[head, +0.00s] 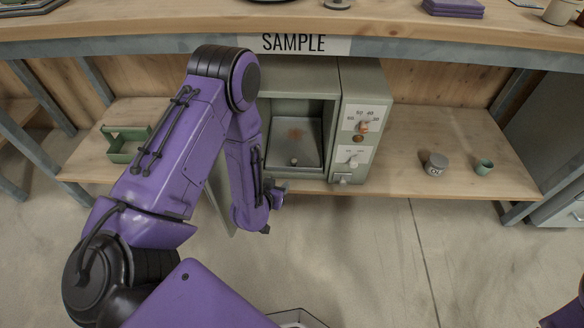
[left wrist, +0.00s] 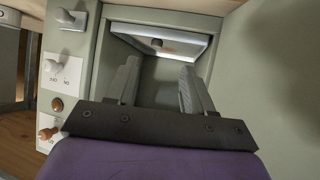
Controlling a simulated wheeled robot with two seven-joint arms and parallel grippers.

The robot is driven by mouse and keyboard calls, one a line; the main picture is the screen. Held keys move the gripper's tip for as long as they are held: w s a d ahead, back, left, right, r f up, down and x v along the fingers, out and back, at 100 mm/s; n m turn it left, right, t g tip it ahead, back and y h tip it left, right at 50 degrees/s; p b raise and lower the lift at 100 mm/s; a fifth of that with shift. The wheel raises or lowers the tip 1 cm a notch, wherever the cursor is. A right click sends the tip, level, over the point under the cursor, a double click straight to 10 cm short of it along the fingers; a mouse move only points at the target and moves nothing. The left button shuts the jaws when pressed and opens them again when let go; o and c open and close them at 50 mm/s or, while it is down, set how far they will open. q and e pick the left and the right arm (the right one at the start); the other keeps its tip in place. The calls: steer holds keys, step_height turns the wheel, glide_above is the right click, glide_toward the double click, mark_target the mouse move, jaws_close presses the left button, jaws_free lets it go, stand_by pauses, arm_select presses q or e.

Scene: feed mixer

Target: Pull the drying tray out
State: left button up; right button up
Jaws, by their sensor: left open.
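The drying tray (head: 290,150) is a grey metal tray with a small knob at its front, sitting inside the open grey-green oven (head: 362,100). In the left wrist view the tray (left wrist: 175,44) shows at the top with its dark knob, beyond the fingers. My left gripper (left wrist: 160,70) is open and empty, its fingers pointing at the oven opening with a gap to the tray. In the head view the left gripper is mostly hidden by my purple arm, just below the oven's front. My right gripper is not in view.
The oven door (head: 221,195) stands open at the left, partly behind my arm; it fills the right of the left wrist view (left wrist: 275,70). Knobs line the oven's control panel (head: 359,125). A green caddy (head: 124,146), a grey jar (head: 436,163) and a green cup (head: 484,167) stand on the shelf.

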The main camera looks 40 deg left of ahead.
arm_select(q)
steer(key=t+b, duration=0.2)
steer(key=b, duration=0.1)
glide_toward(294, 161)
steer(key=shift+m, duration=0.4)
steer(key=b+x, duration=0.3)
steer(key=x, duration=0.4)
steer(key=shift+w+f, duration=0.1)
steer(key=shift+f, duration=0.05)
steer(key=shift+w+a+b, duration=0.15)
steer(key=shift+w+b, duration=0.15)
steer(key=shift+w, duration=0.2)
jaws_close()
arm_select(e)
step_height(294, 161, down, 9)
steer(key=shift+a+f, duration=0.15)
